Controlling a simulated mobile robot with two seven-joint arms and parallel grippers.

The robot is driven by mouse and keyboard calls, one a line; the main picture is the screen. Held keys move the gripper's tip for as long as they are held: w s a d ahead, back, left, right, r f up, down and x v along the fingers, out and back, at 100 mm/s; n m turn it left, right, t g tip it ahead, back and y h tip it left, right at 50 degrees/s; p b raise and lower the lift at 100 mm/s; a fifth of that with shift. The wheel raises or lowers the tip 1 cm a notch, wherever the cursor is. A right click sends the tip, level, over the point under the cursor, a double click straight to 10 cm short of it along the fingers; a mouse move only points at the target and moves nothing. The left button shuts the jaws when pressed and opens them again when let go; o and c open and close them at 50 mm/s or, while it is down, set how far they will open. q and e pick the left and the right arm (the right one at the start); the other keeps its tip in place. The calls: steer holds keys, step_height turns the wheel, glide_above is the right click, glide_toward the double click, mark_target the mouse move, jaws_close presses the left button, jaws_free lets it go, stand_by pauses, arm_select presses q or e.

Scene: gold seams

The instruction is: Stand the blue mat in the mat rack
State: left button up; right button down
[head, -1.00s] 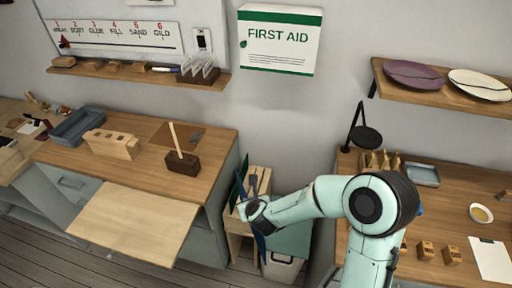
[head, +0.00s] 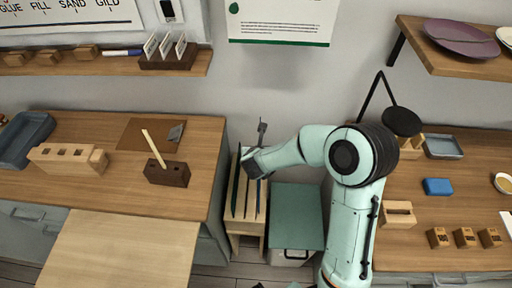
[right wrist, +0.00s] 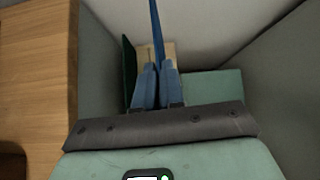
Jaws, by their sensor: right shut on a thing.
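The wooden mat rack (head: 246,228) stands on the floor in the gap between the two benches. A dark green mat (head: 234,185) stands upright at its left side. The blue mat (head: 258,197) shows as a thin upright edge within the rack's outline in the head view. My right gripper (head: 252,166) is above the rack. In the right wrist view its fingers (right wrist: 157,88) are shut on the blue mat (right wrist: 156,30), with the green mat (right wrist: 128,65) to the left. Whether the blue mat rests on the rack's base is hidden. My left gripper is not in view.
A bin with a green lid (head: 297,215) stands right of the rack. The left bench (head: 110,185) is close on the left, with a pulled-out board (head: 115,255). The right bench (head: 450,215) holds small blocks and a blue piece (head: 438,187).

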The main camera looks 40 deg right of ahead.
steer(key=shift+f+b, duration=0.85)
steer(key=shift+f, duration=0.9)
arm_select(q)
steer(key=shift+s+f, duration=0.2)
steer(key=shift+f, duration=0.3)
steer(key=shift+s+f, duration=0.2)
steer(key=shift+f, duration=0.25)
arm_select(e)
steer(key=shift+w+r, duration=0.1)
steer(key=shift+r, duration=0.05)
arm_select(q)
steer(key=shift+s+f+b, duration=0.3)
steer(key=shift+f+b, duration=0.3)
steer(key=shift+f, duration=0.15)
arm_select(e)
steer(key=shift+f, duration=0.7)
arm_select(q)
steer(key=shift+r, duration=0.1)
arm_select(e)
steer(key=shift+r, duration=0.15)
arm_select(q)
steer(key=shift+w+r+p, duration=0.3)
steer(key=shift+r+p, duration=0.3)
arm_select(e)
steer(key=shift+r, duration=0.95)
